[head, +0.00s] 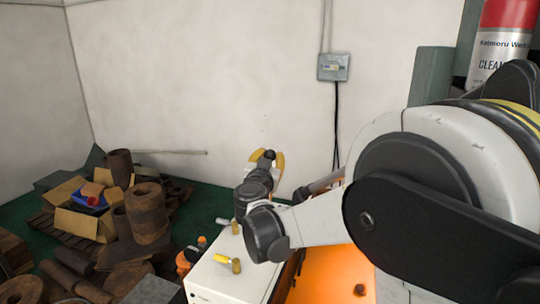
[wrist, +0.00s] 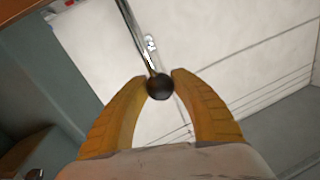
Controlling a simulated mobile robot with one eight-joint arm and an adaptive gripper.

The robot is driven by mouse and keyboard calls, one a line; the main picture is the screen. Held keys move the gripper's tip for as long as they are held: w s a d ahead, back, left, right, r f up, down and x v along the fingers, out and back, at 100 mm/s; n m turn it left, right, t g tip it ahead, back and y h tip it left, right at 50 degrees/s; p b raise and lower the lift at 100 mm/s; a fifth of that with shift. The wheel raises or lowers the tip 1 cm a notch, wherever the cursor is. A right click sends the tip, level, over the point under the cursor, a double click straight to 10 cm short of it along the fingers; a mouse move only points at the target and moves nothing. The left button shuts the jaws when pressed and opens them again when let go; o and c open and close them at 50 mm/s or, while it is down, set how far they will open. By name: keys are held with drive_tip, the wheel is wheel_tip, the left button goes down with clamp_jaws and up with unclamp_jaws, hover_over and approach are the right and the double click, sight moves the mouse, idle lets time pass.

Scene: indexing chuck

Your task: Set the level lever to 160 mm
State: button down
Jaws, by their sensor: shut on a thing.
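The lever's dark ball knob (wrist: 160,87) sits between the fingertips of my gripper (wrist: 159,80) in the wrist view. The yellow fingers are shut on the knob, one on each side. A thin metal rod (wrist: 133,28) runs from the knob up toward the top of the wrist view. In the head view, my gripper (head: 266,158) is near the wall above the white box, with the dark knob (head: 269,154) between its yellow fingers. Most of the lever is hidden there by my arm. I cannot read any level scale in either view.
A white box (head: 222,277) with yellow-tipped handles (head: 228,261) stands below my arm. An orange panel (head: 335,275) is to its right. Rusty cylinders (head: 147,212) and cardboard boxes (head: 84,223) are piled at the left. A grey switch box (head: 333,67) hangs on the wall.

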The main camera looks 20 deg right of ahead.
drive_tip(key=shift+f, duration=0.65)
drive_tip(key=shift+r, duration=0.15)
drive_tip(key=c, duration=1)
unclamp_jaws()
drive_tip(key=v, duration=1.2)
